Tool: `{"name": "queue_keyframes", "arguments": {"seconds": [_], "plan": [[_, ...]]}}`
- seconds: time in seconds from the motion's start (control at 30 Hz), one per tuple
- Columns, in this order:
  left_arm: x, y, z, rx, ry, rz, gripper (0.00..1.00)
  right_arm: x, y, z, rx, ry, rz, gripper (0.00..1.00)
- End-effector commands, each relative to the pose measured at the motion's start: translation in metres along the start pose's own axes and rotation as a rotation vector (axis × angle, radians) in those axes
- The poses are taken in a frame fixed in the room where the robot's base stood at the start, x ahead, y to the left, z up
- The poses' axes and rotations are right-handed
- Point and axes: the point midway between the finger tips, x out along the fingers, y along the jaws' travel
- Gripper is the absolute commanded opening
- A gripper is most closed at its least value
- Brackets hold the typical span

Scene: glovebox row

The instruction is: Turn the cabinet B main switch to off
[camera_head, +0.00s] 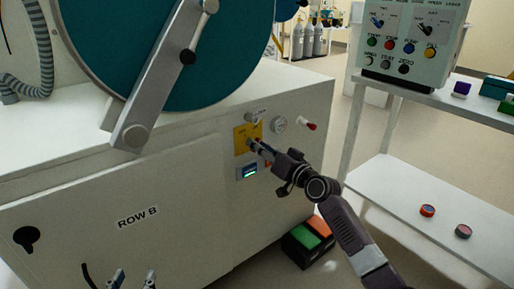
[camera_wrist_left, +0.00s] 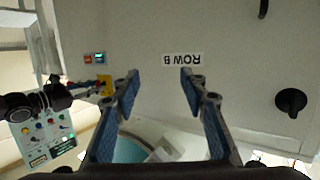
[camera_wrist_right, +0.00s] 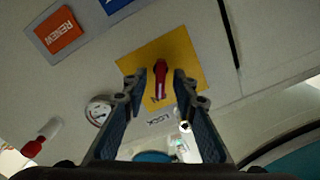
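The main switch is a red handle (camera_wrist_right: 161,72) on a yellow plate (camera_wrist_right: 195,62), on the front of the white cabinet marked ROW B (camera_head: 137,216). In the head view the yellow plate (camera_head: 241,138) shows at the cabinet's upper right, and my right gripper partly hides the switch. My right gripper (camera_wrist_right: 160,82) is open, with one finger on each side of the red handle; gaps show between them. It also shows in the head view (camera_head: 259,146). My left gripper (camera_wrist_left: 160,76) is open and empty before the lower cabinet front, at the head view's bottom edge (camera_head: 134,277).
Near the switch are a gauge (camera_head: 279,124), a red-tipped lever (camera_head: 308,126), a small display (camera_head: 247,171) and an orange RENEW label (camera_wrist_right: 58,30). A black knob (camera_head: 27,238) is at the left. A big teal disc door (camera_head: 215,55) rises above. A shelf (camera_head: 430,205) stands right.

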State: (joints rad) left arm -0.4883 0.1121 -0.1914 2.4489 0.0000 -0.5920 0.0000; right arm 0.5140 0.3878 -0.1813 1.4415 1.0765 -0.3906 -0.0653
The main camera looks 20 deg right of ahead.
Motion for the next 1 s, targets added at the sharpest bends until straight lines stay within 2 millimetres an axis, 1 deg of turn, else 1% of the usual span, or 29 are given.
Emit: {"name": "queue_keyframes", "arguments": {"seconds": [0.1, 0.17, 0.43, 0.47, 0.6, 0.7, 1.0], "plan": [[0.001, 0.002, -0.009, -0.001, 0.045, 0.003, 0.4, 0.007, 0.0, 0.0, -0.001, 0.0, 0.0, 0.26], [0.001, 0.002, -0.012, -0.001, 0.056, 0.004, 0.4, 0.009, 0.0, 0.0, -0.001, 0.0, 0.0, 0.26], [0.001, 0.002, -0.015, -0.001, 0.065, 0.004, 0.4, 0.01, 0.0, 0.0, -0.001, 0.0, 0.0, 0.26], [0.001, 0.002, -0.015, -0.001, 0.064, 0.004, 0.4, 0.01, 0.0, 0.0, -0.001, 0.0, 0.0, 0.25], [0.001, 0.002, -0.014, -0.001, 0.064, 0.004, 0.4, 0.01, 0.0, 0.0, -0.001, 0.0, 0.0, 0.1], [0.001, 0.002, -0.014, -0.001, 0.063, 0.004, 0.4, 0.009, 0.0, 0.0, -0.001, 0.0, 0.0, 0.0], [0.001, 0.002, -0.015, -0.001, 0.069, 0.004, 0.4, 0.009, 0.0, 0.0, -0.01, 0.0, 0.001, 0.0]]}}
